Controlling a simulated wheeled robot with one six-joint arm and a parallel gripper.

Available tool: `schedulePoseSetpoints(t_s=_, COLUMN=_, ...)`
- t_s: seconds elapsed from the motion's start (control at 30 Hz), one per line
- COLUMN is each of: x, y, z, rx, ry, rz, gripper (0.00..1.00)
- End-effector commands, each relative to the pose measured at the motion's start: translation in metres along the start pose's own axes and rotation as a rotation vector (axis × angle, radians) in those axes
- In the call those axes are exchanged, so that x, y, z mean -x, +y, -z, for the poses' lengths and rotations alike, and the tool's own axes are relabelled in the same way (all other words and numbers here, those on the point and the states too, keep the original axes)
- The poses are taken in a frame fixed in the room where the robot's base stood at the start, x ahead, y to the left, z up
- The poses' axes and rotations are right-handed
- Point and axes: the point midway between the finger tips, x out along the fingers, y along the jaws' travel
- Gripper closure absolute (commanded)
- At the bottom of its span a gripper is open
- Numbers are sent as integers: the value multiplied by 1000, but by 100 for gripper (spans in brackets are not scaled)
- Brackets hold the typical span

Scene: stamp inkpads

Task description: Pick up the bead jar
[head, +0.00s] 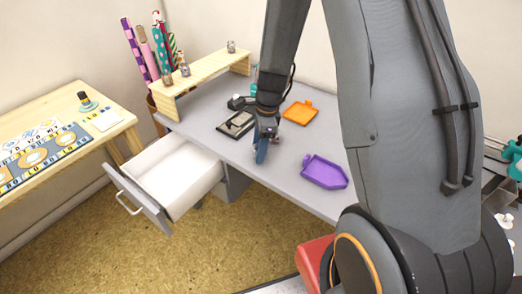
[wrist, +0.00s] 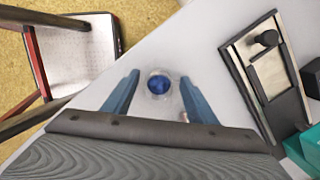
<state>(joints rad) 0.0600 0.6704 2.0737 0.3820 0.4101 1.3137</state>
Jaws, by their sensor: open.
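A small round clear jar with blue contents (wrist: 159,84), which looks like the bead jar, stands on the grey desk in the wrist view. It lies between the tips of my gripper (wrist: 155,92), whose two blue fingers are open and apart from it on both sides. In the head view my gripper (head: 263,150) points down low over the desk, and it and the arm hide most of the jar. A small, unclear object (wrist: 184,117) shows beside the right finger in the wrist view.
A black-framed inkpad (head: 237,124) lies left of my gripper, a purple tray (head: 324,172) to the right, an orange tray (head: 300,112) behind. Small jars stand on the wooden shelf (head: 205,80). A white drawer (head: 176,176) is open at the desk's front.

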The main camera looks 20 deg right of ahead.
Motion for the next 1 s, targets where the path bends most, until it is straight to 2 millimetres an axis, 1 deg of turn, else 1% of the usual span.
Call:
schedulePoseSetpoints(t_s=0.2, x=-1, y=0, z=1, rx=-1, ry=0, rz=1, gripper=48)
schedulePoseSetpoints(t_s=0.23, x=-1, y=0, z=1, rx=-1, ry=0, rz=1, gripper=50)
schedulePoseSetpoints(t_s=0.37, x=-1, y=0, z=1, rx=-2, ry=0, rz=1, gripper=72)
schedulePoseSetpoints(t_s=0.4, x=-1, y=0, z=1, rx=-2, ry=0, rz=1, gripper=78)
schedulePoseSetpoints(t_s=0.5, x=-1, y=0, z=1, rx=-2, ry=0, rz=1, gripper=92)
schedulePoseSetpoints(t_s=0.8, x=2, y=-1, z=1, rx=-2, ry=0, rz=1, gripper=92)
schedulePoseSetpoints(t_s=0.9, x=7, y=-1, z=0, rx=-2, ry=-1, rz=2, gripper=92)
schedulePoseSetpoints(t_s=1.0, x=18, y=-2, z=-2, rx=-2, ry=-1, rz=4, gripper=92)
